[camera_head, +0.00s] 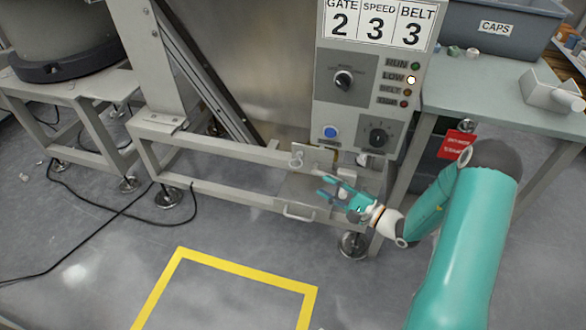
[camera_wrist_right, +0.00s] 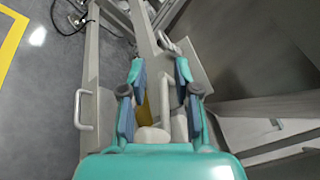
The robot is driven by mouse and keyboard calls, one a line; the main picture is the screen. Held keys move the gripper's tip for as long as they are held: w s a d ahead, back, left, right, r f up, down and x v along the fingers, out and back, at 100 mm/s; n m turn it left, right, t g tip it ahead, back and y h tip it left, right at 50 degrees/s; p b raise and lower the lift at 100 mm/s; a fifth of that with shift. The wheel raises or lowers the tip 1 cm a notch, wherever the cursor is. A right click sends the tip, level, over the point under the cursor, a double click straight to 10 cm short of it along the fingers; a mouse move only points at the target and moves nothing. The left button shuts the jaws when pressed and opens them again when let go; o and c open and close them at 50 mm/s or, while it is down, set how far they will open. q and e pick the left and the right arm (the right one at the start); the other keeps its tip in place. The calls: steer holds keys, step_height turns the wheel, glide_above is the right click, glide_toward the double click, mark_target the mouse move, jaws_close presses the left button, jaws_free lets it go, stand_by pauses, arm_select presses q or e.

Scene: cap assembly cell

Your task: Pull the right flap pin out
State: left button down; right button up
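My right gripper (camera_head: 324,186) is open beside the guard under the control box, its fingers pointing left. The wrist view shows its two fingers (camera_wrist_right: 160,70) spread apart, with a pale upright bar (camera_wrist_right: 165,100) in the gap between them; I cannot tell whether they touch it or whether it is the right flap pin. A pale round-ended fitting (camera_head: 297,160) sits at the left end of the guard; a ring-like fitting (camera_wrist_right: 170,43) shows past the fingertips in the wrist view. My gripper hides part of the guard's right end. My left gripper is not in view.
The control box (camera_head: 368,85) hangs above. A U-shaped handle (camera_head: 298,216) is on the front of the guard. The table (camera_head: 490,95) with the CAPS bin (camera_head: 497,28) stands at right, a red tag (camera_head: 458,145) below it. Yellow-marked floor (camera_head: 245,280) in front is clear.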

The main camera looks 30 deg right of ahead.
mark_target(298, 159)
steer(key=b+x, duration=0.2)
steer(key=x, duration=1)
steer(key=shift+w+a+f, duration=0.1)
steer(key=shift+w+a, duration=0.05)
steer(key=shift+w, duration=0.25)
